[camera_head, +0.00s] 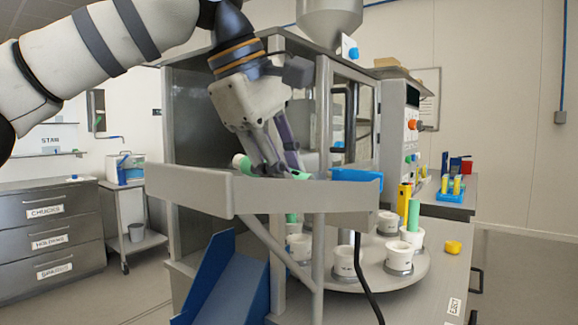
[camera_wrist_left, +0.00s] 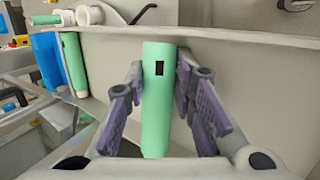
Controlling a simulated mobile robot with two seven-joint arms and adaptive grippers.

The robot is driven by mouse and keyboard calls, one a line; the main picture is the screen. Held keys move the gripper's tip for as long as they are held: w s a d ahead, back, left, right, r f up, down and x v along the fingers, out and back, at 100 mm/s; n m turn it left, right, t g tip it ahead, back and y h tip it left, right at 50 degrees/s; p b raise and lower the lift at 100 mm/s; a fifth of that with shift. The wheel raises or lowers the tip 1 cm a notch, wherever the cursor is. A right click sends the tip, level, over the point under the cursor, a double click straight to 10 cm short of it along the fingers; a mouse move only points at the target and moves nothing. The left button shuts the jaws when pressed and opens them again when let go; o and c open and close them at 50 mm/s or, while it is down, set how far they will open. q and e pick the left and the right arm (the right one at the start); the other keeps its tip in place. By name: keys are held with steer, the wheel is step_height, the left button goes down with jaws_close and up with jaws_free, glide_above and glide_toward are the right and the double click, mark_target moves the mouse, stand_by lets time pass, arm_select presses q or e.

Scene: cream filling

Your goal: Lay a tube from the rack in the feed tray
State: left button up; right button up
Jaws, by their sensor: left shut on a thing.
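My left gripper (camera_head: 277,172) is low over the grey feed tray (camera_head: 320,197), partly behind its front wall. In the left wrist view a green tube (camera_wrist_left: 157,100) with a small dark rectangle stands between the fingers, and the gripper is shut on it. A green piece with a pale end (camera_head: 243,164) shows left of the fingers in the head view. Another green piece (camera_head: 298,174) shows right of them; I cannot tell which tube it belongs to. A second green tube (camera_wrist_left: 74,62) lies at left in the wrist view, beside a blue block (camera_wrist_left: 47,60). My right gripper is out of view.
The blue block (camera_head: 357,178) is at the tray's right end. Below is a round turntable (camera_head: 418,268) with several white cups, one holding a green tube (camera_head: 413,215). A blue chute (camera_head: 225,280) stands below the tray. A blue holder (camera_head: 450,197) with yellow pieces is at right.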

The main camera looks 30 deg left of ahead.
arm_select(q)
steer(key=shift+f, duration=0.2)
steer(key=o, duration=1.1)
steer(key=shift+r, duration=0.1)
steer(key=shift+s+r+p, duration=0.2)
steer(key=shift+r+p, duration=0.5)
steer(key=shift+r, duration=0.7)
steer(key=shift+w+r, duration=0.15)
steer(key=shift+r, duration=0.25)
steer(key=shift+w+r, duration=0.1)
steer(key=shift+r, duration=2.65)
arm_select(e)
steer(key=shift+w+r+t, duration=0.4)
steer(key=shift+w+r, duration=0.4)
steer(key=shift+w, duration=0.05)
